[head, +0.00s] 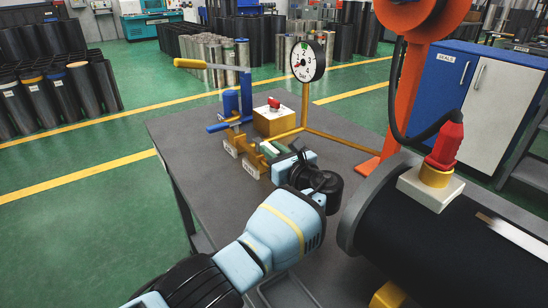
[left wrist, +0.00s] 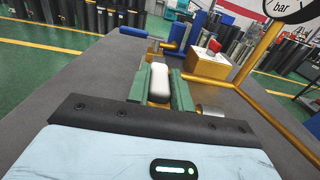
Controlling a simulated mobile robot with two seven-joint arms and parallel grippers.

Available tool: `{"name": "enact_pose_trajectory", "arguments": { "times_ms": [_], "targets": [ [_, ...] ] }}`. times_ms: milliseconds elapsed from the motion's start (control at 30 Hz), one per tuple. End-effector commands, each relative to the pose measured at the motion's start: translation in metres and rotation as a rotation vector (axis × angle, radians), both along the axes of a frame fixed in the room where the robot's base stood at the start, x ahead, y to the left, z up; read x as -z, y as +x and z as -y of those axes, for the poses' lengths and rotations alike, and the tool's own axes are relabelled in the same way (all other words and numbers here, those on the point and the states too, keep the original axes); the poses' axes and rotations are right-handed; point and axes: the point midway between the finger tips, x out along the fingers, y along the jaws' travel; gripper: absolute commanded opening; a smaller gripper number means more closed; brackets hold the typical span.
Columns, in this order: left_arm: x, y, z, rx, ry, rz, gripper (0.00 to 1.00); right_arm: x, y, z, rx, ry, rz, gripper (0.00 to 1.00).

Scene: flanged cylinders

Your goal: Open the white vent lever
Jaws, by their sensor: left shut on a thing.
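The white vent lever (left wrist: 158,80) stands between the green fingers of my left gripper (left wrist: 160,92) in the left wrist view. The fingers are closed on it from both sides. In the head view my left gripper (head: 274,150) reaches the brass pipework on the grey table, and the lever is hidden or too small to make out there. My right gripper does not show.
A yellow block with a red knob (head: 273,104) and a pressure gauge (head: 308,60) on a yellow stand are just beyond. A blue valve with a yellow handle (head: 205,64) stands left. A black flanged cylinder (head: 440,240) blocks the right. The table's left side (head: 185,135) is clear.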

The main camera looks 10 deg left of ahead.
Motion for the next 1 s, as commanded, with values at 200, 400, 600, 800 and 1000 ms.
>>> {"name": "enact_pose_trajectory", "arguments": {
  "times_ms": [200, 400, 600, 800, 1000],
  "targets": [
    [-0.0003, 0.0011, 0.0006, -0.027, 0.002, 0.001, 0.0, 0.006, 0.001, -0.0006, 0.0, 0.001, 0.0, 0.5],
    [-0.0019, 0.0012, 0.0002, -0.033, 0.001, 0.003, 0.0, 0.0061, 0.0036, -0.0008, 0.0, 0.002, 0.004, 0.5],
    [-0.0023, 0.0012, 0.0, -0.034, 0.0, 0.003, 0.0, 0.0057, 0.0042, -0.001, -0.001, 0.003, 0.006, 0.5],
    [-0.0016, 0.0012, -0.0002, -0.033, 0.0, 0.001, 0.44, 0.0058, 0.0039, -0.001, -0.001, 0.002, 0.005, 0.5],
    [-0.0007, 0.0011, -0.0003, -0.034, 0.0, 0.0, 0.44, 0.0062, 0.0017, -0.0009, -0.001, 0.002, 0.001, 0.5]
  ]
}}
